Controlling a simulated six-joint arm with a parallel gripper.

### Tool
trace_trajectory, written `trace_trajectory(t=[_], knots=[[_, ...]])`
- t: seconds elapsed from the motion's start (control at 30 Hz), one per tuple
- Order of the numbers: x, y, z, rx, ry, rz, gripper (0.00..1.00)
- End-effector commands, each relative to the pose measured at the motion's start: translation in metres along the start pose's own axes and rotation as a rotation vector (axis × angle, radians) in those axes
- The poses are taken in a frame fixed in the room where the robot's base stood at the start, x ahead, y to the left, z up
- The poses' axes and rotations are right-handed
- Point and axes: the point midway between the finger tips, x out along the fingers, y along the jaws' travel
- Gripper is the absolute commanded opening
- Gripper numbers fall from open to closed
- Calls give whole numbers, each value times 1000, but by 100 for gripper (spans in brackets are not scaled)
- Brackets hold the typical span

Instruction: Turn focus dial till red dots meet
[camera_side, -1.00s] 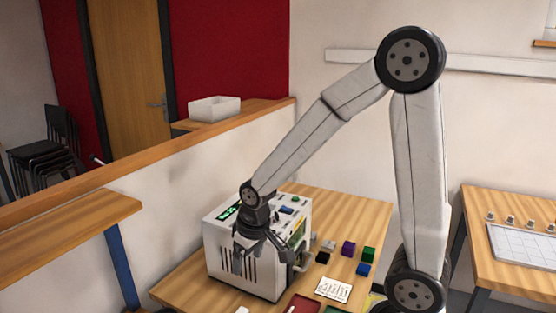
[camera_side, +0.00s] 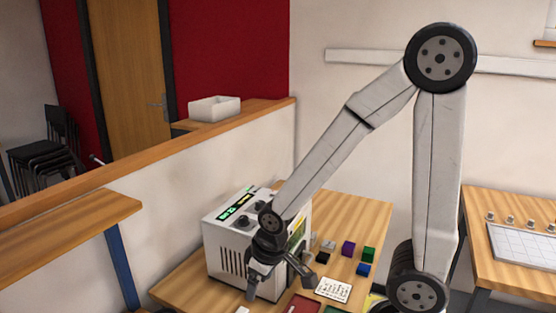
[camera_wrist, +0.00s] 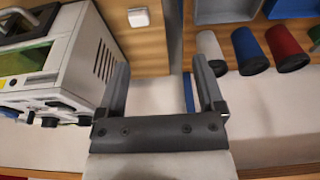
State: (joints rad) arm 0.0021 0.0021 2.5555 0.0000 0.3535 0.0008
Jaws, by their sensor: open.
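The laser marker, a white box (camera_side: 228,250) with side vents, stands on the wooden table in the side view. Dark dials (camera_side: 241,221) and a lit green display (camera_side: 236,207) are on its upper panel. I cannot tell which dial is for focus, and no red dots can be made out. In the wrist view the marker (camera_wrist: 75,50) is at the left, with several dark knobs (camera_wrist: 50,121) along its lower edge. My gripper (camera_side: 282,288) is open and empty, in front of the marker's right part. In the wrist view its fingers (camera_wrist: 160,70) are apart, beside the marker.
Small coloured blocks (camera_side: 348,248), a white printed card (camera_side: 333,289) and a red tray (camera_side: 303,305) lie right of the marker. The wrist view shows several coloured cylinders (camera_wrist: 247,50), a blue-grey tray (camera_wrist: 226,10) and a small white piece (camera_wrist: 138,17).

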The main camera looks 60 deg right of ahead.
Motion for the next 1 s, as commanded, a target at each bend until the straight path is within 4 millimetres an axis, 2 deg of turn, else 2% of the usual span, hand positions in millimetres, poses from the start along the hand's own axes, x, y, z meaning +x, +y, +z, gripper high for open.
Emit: trace_trajectory(t=[0.17,0.37,0.7,1.0], knots=[[-1,8,-14,35,-8,6,87],[-5,32,-50,132,-36,21,87],[-18,104,-118,360,-102,52,87],[-34,183,-157,564,-158,73,87]])
